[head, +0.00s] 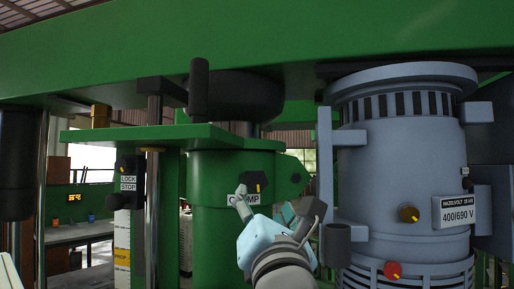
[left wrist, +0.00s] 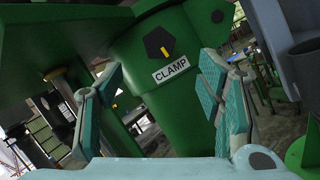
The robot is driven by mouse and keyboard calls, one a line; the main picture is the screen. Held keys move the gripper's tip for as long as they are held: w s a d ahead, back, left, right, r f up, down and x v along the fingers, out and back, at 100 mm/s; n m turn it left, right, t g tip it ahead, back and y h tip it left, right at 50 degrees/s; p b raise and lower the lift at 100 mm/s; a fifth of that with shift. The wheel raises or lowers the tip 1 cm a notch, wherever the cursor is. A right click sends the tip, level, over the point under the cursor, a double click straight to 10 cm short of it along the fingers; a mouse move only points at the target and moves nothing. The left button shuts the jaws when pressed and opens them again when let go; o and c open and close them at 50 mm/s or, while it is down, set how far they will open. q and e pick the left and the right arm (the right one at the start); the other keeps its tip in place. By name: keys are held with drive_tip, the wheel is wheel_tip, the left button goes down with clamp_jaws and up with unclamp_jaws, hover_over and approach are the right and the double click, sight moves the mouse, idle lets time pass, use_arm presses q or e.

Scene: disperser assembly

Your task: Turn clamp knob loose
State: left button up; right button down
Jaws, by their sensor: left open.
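The clamp knob (head: 254,181) is a dark, many-sided knob with a yellow mark, on the front of the green cylindrical housing (head: 212,178). My left gripper (head: 266,207) is in front of and below the knob and partly covers the label in the head view. Its two teal-padded fingers (left wrist: 162,70) are spread wide with nothing between them, and the knob lies beyond the tips. My right gripper is not in view.
A grey motor (head: 400,160) with a brass knob (head: 409,213) and a red knob (head: 393,270) stands close on the right. A LOCK/STOP control (head: 129,180) and a steel rod (head: 153,205) are left of the housing. A green beam (head: 260,45) spans overhead.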

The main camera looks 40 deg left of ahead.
sight(257, 183)
use_arm(q)
drive_tip(key=p+x, duration=0.2)
drive_tip(key=x, duration=0.9)
drive_tip(key=shift+a, duration=0.25)
drive_tip(key=shift+w+d+r, duration=0.1)
drive_tip(key=shift+r, duration=0.05)
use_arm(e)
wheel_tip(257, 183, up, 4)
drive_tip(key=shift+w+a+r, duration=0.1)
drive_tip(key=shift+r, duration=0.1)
use_arm(q)
drive_tip(key=c, duration=1.2)
